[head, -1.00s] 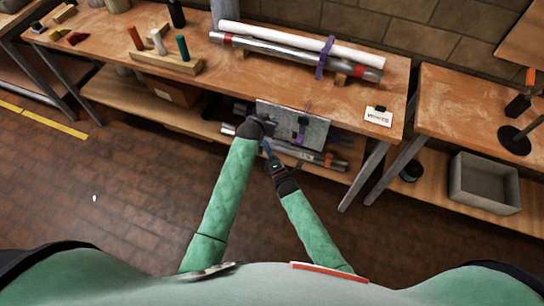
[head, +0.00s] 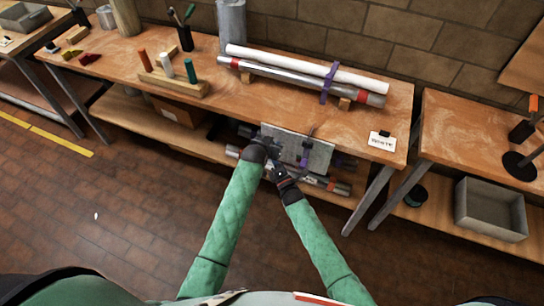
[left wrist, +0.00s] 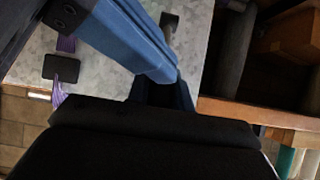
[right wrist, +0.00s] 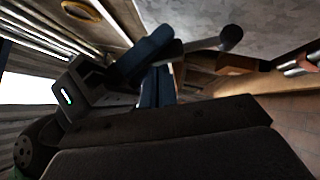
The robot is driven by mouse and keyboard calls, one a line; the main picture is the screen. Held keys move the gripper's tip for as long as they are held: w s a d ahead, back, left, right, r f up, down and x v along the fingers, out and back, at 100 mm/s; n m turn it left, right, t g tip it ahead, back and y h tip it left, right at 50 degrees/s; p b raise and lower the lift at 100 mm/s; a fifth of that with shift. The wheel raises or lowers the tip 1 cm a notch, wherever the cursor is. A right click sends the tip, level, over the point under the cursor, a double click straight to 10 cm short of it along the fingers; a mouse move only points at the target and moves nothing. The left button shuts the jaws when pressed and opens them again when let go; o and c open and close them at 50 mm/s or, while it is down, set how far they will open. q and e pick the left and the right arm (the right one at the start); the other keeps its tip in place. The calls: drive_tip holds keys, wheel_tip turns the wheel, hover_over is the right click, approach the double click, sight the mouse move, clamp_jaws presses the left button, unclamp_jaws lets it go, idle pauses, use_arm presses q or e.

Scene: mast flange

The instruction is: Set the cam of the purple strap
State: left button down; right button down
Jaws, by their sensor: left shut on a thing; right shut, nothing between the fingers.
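A grey mottled plate (head: 318,147) stands upright at the bench's front edge. A purple strap (head: 304,157) with a dark fitting lies across its face. In the left wrist view the strap (left wrist: 66,43) shows beside a dark square piece (left wrist: 61,67). My left gripper (head: 270,150) is shut at the plate's left edge, apparently on the plate; the contact is hidden. My right gripper (head: 277,170) is shut and empty just below it, near the plate's lower left corner. In the right wrist view a dark round-ended rod (right wrist: 230,38) lies beside its fingertips, below the plate.
Another purple strap (head: 328,84) wraps a white tube and a metal pipe on the bench (head: 240,105). More pipes (head: 330,185) lie on the shelf below the plate. A label card (head: 382,141) lies at the bench's right. A grey bin (head: 490,210) stands on the right shelf.

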drive_tip(key=shift+w+d+r+m, duration=0.3)
drive_tip(key=shift+w+r, duration=0.25)
drive_tip(key=shift+w, duration=0.1)
use_arm(q)
drive_tip(key=c, duration=1.2)
unclamp_jaws()
drive_tip(key=shift+f, duration=0.1)
drive_tip(key=shift+c, duration=0.2)
use_arm(e)
drive_tip(key=shift+a, duration=0.1)
drive_tip(key=shift+s+f, duration=0.15)
